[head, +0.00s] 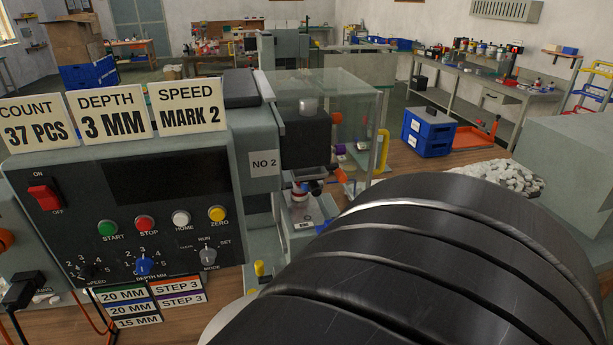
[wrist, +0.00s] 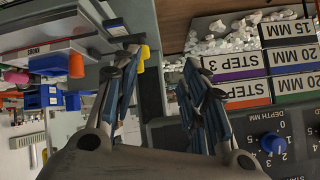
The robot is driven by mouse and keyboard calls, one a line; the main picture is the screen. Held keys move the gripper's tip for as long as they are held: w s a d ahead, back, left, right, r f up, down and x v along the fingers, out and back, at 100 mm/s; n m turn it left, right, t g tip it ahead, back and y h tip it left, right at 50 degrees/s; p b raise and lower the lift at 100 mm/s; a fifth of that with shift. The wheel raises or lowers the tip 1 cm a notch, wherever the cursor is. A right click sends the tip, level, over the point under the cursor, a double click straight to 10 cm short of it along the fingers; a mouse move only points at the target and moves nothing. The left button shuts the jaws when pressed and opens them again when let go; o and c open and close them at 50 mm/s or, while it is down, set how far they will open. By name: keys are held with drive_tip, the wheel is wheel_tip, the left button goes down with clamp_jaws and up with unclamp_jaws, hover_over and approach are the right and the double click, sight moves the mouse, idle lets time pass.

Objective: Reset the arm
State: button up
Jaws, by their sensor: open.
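My gripper (wrist: 160,60) shows in the wrist view with its two fingers spread apart and nothing between them. It is beside the pad printer's control panel (wrist: 285,130), which stands at the right of that view. In the head view, my dark arm fills the lower right and the gripper is out of sight. The control panel (head: 120,195) there has a red ON/OFF switch (head: 44,196), several coloured buttons, a blue depth knob (head: 144,266) and a grey RUN/SET mode knob (head: 208,256). Its display is dark.
The printer's clear guard (head: 355,110) stands behind the panel. Signs read 37 PCS, 3 MM (head: 110,112) and MARK 2. Label cards (head: 180,291) lie below the panel.

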drive_tip(key=s+d+r+n+g+y, duration=0.1)
drive_tip(key=d+r+g+y, duration=0.15)
drive_tip(key=d+r, duration=0.7)
drive_tip(key=s+d+r+g+h, duration=0.1)
drive_tip(key=s+d+r+h, duration=0.1)
drive_tip(key=s+d, duration=0.4)
drive_tip(key=s+d+r+g+h, duration=0.1)
drive_tip(key=s+d+r+h, duration=0.1)
drive_tip(key=s+d, duration=0.5)
drive_tip(key=d+h, duration=0.1)
drive_tip(key=d, duration=0.4)
drive_tip(key=shift+s+r+g, duration=0.15)
drive_tip(key=shift+r+g, duration=0.1)
drive_tip(key=shift+g, duration=0.1)
